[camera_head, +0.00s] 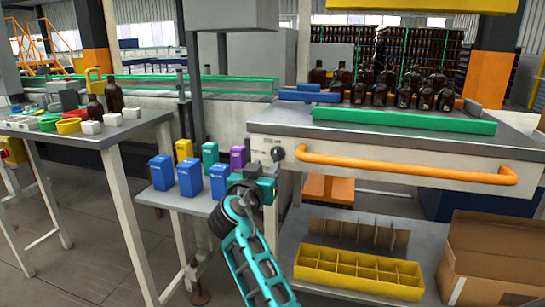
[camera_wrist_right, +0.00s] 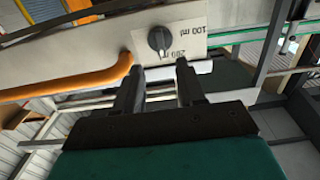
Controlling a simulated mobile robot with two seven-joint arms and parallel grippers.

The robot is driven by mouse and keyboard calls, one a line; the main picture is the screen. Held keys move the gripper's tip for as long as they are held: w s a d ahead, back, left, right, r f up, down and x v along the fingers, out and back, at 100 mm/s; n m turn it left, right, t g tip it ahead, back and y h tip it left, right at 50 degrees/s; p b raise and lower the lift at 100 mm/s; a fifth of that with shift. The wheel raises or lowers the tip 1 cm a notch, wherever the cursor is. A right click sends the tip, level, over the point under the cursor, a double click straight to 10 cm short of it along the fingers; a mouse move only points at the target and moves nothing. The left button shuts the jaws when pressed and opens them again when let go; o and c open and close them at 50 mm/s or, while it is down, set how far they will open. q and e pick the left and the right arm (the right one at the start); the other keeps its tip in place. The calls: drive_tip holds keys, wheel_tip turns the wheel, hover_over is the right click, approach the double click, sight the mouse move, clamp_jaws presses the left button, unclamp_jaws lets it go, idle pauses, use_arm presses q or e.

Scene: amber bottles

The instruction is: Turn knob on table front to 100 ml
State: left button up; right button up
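The dark round knob (camera_head: 277,153) sits on a pale label plate (camera_head: 258,146) on the table's front, left of the orange handle. In the right wrist view, which is upside down, the knob (camera_wrist_right: 158,40) has a raised grip running roughly upright in the picture. Which mark the knob points to is not clear. My right gripper (camera_head: 262,170) is just below the knob in the head view. In the wrist view its fingers (camera_wrist_right: 157,82) are apart and empty, short of the knob. My left gripper is not in view.
An orange handle (camera_head: 410,167) runs along the table front right beside the knob. A yellow divided crate (camera_head: 358,270) and a cardboard box (camera_head: 500,258) are below. Amber bottles (camera_head: 405,95) stand on top.

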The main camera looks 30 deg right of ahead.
sight(275, 155)
drive_tip(key=x, duration=0.7)
drive_tip(key=shift+w+d, duration=0.2)
drive_tip(key=shift+w, duration=0.05)
drive_tip(key=shift+c, duration=0.2)
clamp_jaws()
